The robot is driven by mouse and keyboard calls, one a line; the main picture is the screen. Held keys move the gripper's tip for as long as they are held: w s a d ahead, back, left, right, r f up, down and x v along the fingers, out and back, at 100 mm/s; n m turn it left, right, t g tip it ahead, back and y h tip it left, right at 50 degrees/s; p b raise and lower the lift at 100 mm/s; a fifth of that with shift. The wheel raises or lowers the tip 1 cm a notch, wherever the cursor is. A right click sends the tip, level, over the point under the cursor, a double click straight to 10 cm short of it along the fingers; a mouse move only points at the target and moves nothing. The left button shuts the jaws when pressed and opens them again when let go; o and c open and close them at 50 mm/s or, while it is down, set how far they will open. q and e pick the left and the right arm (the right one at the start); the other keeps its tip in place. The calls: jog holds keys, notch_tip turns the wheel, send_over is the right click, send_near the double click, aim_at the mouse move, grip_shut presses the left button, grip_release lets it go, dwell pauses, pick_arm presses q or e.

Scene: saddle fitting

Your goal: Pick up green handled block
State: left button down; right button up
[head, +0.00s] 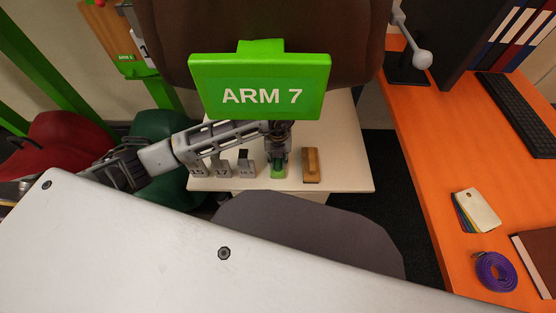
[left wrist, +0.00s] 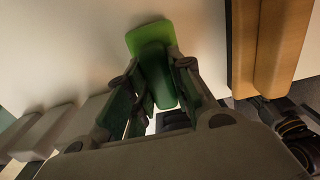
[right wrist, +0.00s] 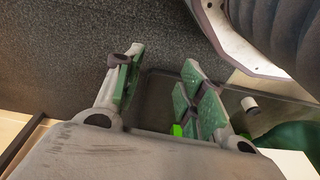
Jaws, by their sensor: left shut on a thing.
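The green handled block (head: 278,173) stands on a pale table (head: 345,165), between the grey blocks and a wooden block. My left gripper (head: 279,153) comes down over it from above. In the left wrist view the block (left wrist: 147,38) has a bright green flat base and a darker green upright part. My left gripper (left wrist: 155,82) is shut on that upright part, with a finger on each side. Whether the base touches the table is unclear. My right gripper (right wrist: 163,78) shows only in its own wrist view, open, with nothing between its fingers.
A wooden block (head: 312,165) stands close to the right of the green one. Several grey blocks (head: 246,165) stand to its left. A green "ARM 7" sign (head: 260,85) hangs above. A grey chair (head: 310,235) is in front; an orange desk (head: 440,150) is at right.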

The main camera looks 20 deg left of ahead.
pick_arm(q)
jog(key=shift+r, duration=0.7)
notch_tip(320, 180, up, 8)
jog(key=shift+r+p, duration=0.2)
jog(key=shift+p, duration=0.6)
pick_arm(e)
jog(key=f, duration=0.1)
jog(key=s+d+f, duration=0.1)
jog(key=f, duration=0.3)
jog(key=shift+s+d, duration=0.15)
jog(key=shift+d, duration=0.05)
